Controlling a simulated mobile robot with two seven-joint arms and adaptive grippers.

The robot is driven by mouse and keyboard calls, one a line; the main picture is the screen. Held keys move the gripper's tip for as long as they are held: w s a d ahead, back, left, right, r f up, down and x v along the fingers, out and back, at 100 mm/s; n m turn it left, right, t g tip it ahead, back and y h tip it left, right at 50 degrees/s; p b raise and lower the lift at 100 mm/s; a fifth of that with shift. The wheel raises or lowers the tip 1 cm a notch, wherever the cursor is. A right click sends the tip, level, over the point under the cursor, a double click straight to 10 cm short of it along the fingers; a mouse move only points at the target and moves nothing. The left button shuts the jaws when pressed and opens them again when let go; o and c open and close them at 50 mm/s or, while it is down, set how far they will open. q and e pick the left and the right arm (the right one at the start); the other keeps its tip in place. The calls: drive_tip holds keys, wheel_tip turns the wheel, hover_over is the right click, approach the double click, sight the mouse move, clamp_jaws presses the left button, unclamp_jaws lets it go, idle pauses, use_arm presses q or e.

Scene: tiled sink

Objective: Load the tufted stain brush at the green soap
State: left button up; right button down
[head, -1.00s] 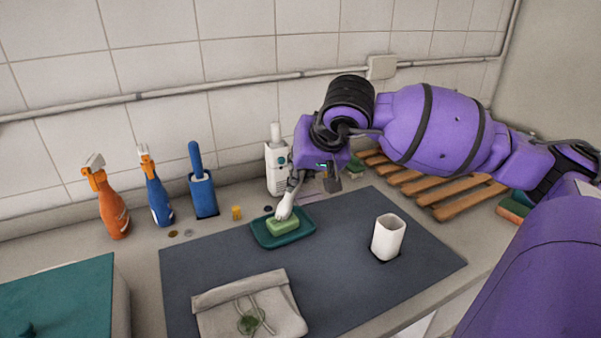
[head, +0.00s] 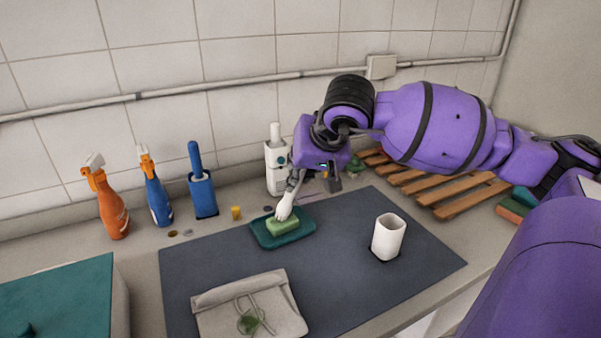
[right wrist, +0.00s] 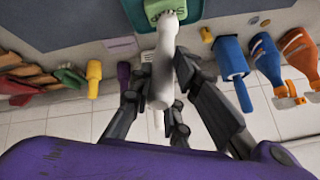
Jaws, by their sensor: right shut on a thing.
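The green soap (head: 283,226) lies in a teal dish (head: 263,240) on the dark mat. My right gripper (head: 296,180) is shut on the white tufted stain brush (head: 284,208), whose lower end is at the top of the soap. In the right wrist view, the brush (right wrist: 161,85) sits between the dark fingers of my right gripper (right wrist: 165,85), and its far end meets the soap (right wrist: 168,20). The bristles are too small to make out. My left gripper is not in view.
A white cup (head: 388,237) and a grey cloth pouch with a green stain (head: 250,322) are on the mat (head: 335,260). Orange (head: 113,210) and blue (head: 158,200) spray bottles, a blue-handled brush in a holder (head: 202,190) and a white bottle (head: 275,170) stand along the wall. A wooden rack (head: 465,200) is at right.

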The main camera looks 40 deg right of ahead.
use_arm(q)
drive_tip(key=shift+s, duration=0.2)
use_arm(e)
drive_tip(key=shift+r, duration=0.3)
drive_tip(key=shift+r+p, duration=0.55)
drive_tip(key=shift+r, duration=0.9)
wheel_tip(320, 180, up, 2)
drive_tip(key=shift+r+p, duration=0.4)
drive_tip(key=shift+r, duration=0.35)
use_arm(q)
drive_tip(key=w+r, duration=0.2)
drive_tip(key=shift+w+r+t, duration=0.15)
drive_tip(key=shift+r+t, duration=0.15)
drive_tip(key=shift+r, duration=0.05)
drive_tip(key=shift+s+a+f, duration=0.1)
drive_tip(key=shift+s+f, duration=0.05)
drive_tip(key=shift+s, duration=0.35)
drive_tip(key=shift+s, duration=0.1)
use_arm(e)
drive_tip(key=shift+f, duration=0.15)
